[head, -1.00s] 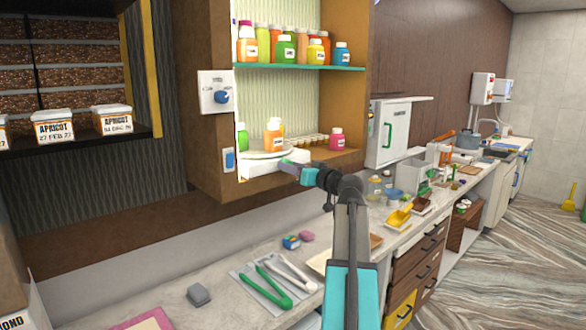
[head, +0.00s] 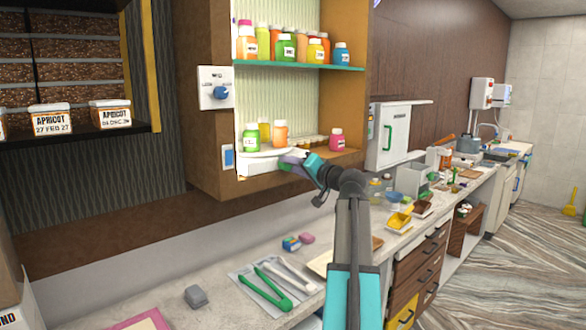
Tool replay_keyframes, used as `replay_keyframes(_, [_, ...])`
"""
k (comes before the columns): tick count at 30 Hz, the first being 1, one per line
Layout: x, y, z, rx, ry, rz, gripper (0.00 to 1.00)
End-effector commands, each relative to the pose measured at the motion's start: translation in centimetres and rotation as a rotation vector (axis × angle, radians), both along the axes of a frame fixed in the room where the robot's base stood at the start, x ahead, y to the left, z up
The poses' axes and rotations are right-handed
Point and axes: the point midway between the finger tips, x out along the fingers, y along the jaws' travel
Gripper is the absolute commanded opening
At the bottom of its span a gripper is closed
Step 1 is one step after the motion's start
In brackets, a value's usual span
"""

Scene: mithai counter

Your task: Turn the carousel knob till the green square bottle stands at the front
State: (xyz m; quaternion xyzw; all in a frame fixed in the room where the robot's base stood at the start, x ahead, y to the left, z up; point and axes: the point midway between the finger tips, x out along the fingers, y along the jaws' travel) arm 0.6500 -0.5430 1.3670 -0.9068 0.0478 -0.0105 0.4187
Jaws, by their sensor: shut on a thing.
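The carousel stands on the lower cabinet shelf, with a white base (head: 258,166) at its front. A green bottle (head: 250,139) with a white label stands upright at its left. A yellow bottle (head: 264,131) and an orange bottle (head: 280,132) stand to its right. Whether the green bottle is square is too small to tell. My gripper (head: 295,162) is at the right end of the white base, shut on the carousel knob, which it largely hides. A purple part shows at the jaws; I cannot tell whether it is knob or finger.
A pink bottle (head: 336,139) stands on the lower shelf to the right. The upper shelf (head: 300,66) holds several bottles. A blue dial (head: 220,92) is on the cabinet's side. Green tongs (head: 264,290) lie on the counter below; a white cabinet (head: 388,135) is at right.

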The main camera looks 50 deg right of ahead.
Motion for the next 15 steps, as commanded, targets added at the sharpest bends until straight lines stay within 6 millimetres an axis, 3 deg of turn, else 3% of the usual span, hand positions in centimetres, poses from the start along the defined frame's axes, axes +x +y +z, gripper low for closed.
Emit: replay_keyframes(15, [-0.07, -0.18, 0.07, 0.472, -0.033, -0.002, 0.10])
